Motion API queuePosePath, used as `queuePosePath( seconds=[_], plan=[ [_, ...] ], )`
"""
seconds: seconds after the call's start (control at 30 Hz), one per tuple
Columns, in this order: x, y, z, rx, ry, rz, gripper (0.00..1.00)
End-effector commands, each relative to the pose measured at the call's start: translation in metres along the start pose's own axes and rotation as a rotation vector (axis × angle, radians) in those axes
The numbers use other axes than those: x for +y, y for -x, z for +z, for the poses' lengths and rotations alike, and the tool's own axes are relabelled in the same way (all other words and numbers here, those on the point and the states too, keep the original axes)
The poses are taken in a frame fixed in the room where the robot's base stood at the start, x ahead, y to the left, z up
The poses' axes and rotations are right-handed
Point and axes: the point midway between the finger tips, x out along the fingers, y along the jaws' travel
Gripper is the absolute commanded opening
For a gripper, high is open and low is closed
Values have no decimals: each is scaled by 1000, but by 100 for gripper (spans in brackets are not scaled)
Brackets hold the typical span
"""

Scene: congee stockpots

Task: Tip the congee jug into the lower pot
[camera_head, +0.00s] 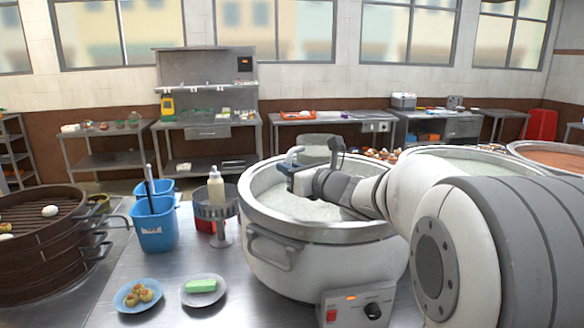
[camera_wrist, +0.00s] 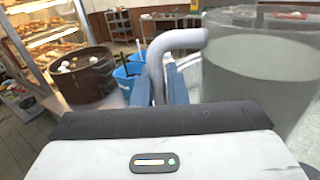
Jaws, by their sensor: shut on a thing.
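A grey, see-through congee jug (camera_head: 320,147) is held above the far side of the nearest white pot (camera_head: 290,262). In the wrist view the jug (camera_wrist: 262,95) fills the right side, looks roughly upright and has pale contents. My gripper (camera_head: 296,176) is shut on the jug's thick grey handle (camera_wrist: 178,42); its blue fingers (camera_wrist: 162,88) show on both sides of it. The nearest pot holds pale congee (camera_head: 290,203). My forearm hides part of this pot. I cannot tell from the view which pot counts as the lower one.
A second pot with pale contents (camera_head: 470,158) and one with orange contents (camera_head: 560,152) stand at right. Left of the nearest pot are a squeeze bottle (camera_head: 216,188), blue bins (camera_head: 153,228) and two plates (camera_head: 139,307). A brown steamer (camera_head: 50,265) stands far left.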

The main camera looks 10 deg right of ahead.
Motion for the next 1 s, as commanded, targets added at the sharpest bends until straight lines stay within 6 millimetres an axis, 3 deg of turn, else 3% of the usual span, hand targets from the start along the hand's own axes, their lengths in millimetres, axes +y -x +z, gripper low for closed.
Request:
queuePosePath(
  seconds=[0.2,1.0],
  plan=[
    [0,0,-7,-5,4,0,0],
    [-1,1,13,-5,-120,-1,0]
  ],
)
